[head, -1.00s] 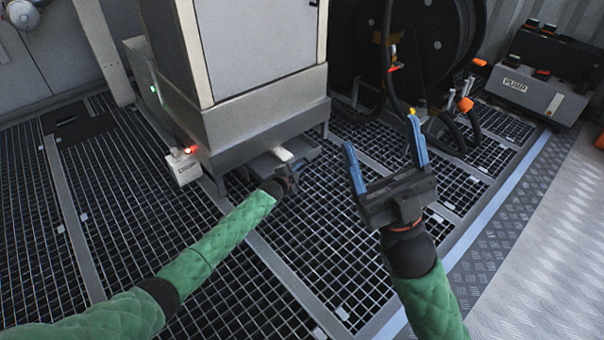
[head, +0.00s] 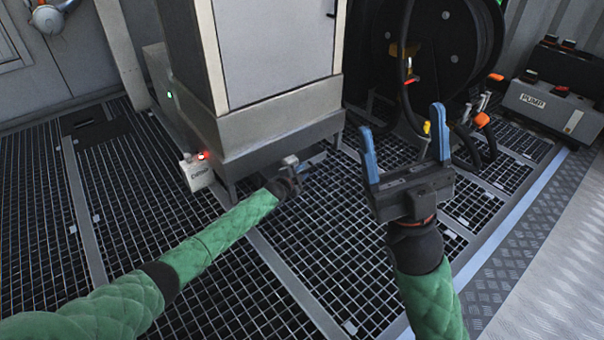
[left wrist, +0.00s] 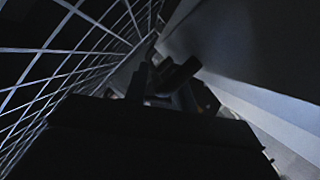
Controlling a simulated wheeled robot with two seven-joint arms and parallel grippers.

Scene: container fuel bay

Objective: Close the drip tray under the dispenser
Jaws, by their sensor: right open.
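The dispenser (head: 270,118) is a grey cabinet on a wider metal base, standing over the floor grating. Only a small strip of the drip tray (head: 316,157) shows under the base's front right edge. A small light grey piece (head: 290,160), perhaps its handle, is right at my left gripper (head: 292,176). The gripper is low at the base and covers part of the tray; contact is not clear. The left wrist view is very dark, with the gripper's fingers (left wrist: 165,85) blurred, so their opening cannot be told. My right gripper (head: 401,118) is open and empty, raised above the grating.
A black hose reel (head: 440,60) with hanging hoses stands to the right of the dispenser. A box marked PUMP (head: 545,108) is at the far right. A small white box (head: 197,174) with a red light sits at the dispenser's left corner. The front grating is clear.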

